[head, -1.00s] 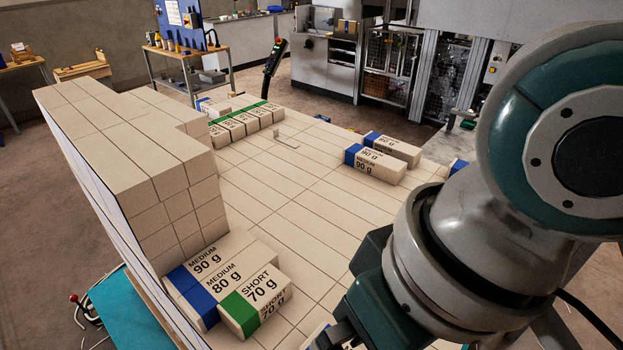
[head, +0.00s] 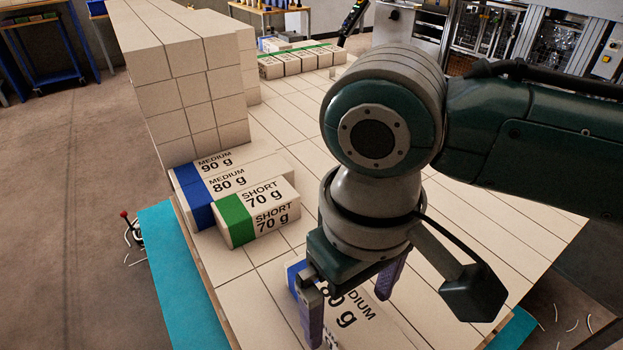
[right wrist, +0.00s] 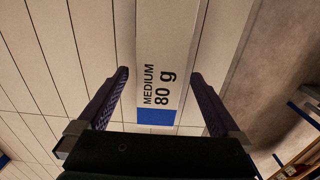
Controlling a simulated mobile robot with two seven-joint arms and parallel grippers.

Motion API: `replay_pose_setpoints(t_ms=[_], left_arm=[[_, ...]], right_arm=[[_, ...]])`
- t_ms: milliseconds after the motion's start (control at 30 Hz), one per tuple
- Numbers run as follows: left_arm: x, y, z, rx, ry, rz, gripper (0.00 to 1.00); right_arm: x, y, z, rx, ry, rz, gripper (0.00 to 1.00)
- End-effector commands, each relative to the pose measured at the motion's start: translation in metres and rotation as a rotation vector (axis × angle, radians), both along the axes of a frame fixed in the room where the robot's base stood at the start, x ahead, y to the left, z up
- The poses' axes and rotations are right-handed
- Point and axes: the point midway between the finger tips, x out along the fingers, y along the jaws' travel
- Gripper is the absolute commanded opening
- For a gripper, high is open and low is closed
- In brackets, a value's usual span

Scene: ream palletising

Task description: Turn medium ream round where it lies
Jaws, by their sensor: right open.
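The medium ream (head: 350,318), cream with a blue end band, lies at the bottom of the head view, partly hidden by my right gripper. In the right wrist view the medium ream (right wrist: 163,50) reads "MEDIUM 80 g", with its blue end nearest the gripper. My right gripper (head: 350,292) is open, pointing down over the ream. In the right wrist view the right gripper (right wrist: 160,76) has one finger to each side of the ream, with gaps showing. Whether the fingertips reach below its top I cannot tell. My left gripper is not in view.
A short 70 g ream (head: 262,211) with a green band lies left of the gripper, with medium reams (head: 235,172) behind it. A tall stack of plain reams (head: 190,85) stands beyond. Green-banded reams (head: 300,62) lie at the far end. The flat layer (head: 480,225) at right is clear.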

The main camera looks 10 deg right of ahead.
Motion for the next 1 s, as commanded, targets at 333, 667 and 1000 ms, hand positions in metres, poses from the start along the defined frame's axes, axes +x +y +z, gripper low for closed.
replay_pose_setpoints(t_ms=[333,667,1000], left_arm=[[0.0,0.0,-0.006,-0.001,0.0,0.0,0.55],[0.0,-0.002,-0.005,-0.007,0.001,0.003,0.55],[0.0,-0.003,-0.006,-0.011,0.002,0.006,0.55]], right_arm=[[0.0,0.001,-0.026,0.0,-0.001,0.001,1.0],[0.0,0.001,-0.025,0.001,-0.001,0.001,0.84],[0.0,0.0,-0.025,0.002,-0.002,0.001,0.46]])
